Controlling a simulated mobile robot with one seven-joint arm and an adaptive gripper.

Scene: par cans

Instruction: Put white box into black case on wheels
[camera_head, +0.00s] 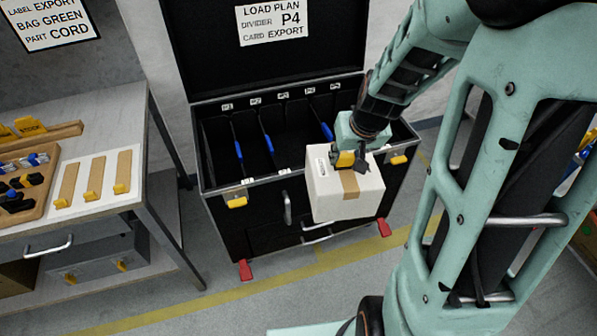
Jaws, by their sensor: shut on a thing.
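The white box (329,198) is a carton with a strip of brown tape and a small label. My gripper (350,158) is shut on its top edge and holds it tilted. The box appears in front of the right half of the black case (262,222). The case's lid (200,40) stands open at the back. Its inside (283,140) is split by dark dividers with blue tabs, with small labels along the back rim. The box and my arm hide the case's front right part. I cannot tell how far the box is from the rim.
A sheet (273,23) on the lid reads "LOAD PLAN, DIVIDER P4, CARD EXPORT". A workbench (128,105) with tools stands on the left. Red wheel stops (245,270) stick out at the case's foot. A yellow line (180,311) crosses the clear floor.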

